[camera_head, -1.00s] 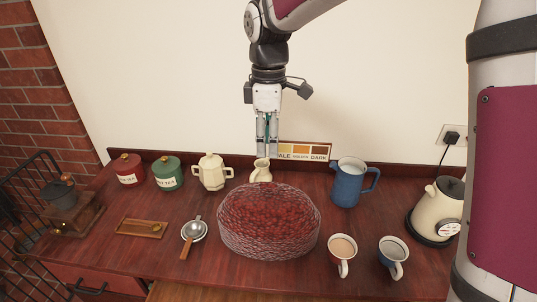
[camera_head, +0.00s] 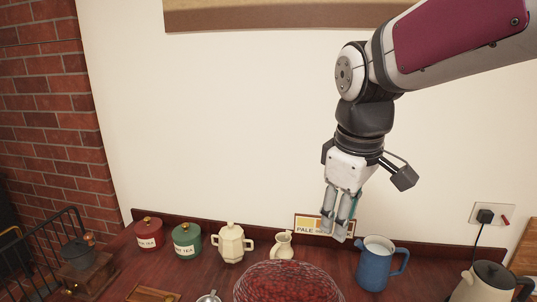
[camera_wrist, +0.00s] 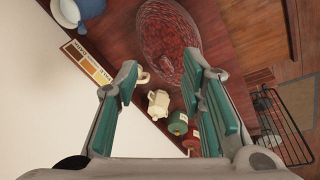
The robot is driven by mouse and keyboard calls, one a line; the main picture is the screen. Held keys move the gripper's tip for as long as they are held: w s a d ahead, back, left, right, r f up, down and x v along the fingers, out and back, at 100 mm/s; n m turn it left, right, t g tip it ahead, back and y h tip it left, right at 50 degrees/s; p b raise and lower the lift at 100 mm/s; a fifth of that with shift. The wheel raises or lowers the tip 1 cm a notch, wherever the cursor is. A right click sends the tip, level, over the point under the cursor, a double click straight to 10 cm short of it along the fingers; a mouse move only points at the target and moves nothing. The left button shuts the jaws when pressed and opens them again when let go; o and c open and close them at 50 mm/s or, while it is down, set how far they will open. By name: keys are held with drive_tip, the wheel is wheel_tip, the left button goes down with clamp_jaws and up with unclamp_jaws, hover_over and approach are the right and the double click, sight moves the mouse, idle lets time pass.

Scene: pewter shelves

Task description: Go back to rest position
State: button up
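My gripper (camera_head: 337,226) hangs from my arm, fingers pointing down, in front of the wall and above the back of the counter. In the wrist view its two teal-padded fingers (camera_wrist: 163,88) stand apart with nothing held between them. Below it are a small cream jug (camera_head: 283,246) and a blue pitcher (camera_head: 376,265); both stand upright on the counter, apart from the fingers.
A red canister (camera_head: 149,234), a green canister (camera_head: 187,241) and a cream pot (camera_head: 231,244) stand along the back left. A kettle (camera_head: 484,286) is at the right. A colour-chart sign (camera_head: 306,225) leans at the wall. A framed board (camera_head: 290,14) hangs above.

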drive_tip(key=s+d+m+t, duration=0.1)
drive_tip(key=s+d+m, duration=0.2)
drive_tip(key=s, duration=0.4)
drive_tip(key=s+d+m+t, duration=0.2)
drive_tip(key=s+d+m, duration=0.1)
drive_tip(key=s+m, duration=0.3)
drive_tip(key=shift+s+f, duration=0.35)
drive_tip(key=shift+s, duration=0.4)
drive_tip(key=shift+d, duration=0.1)
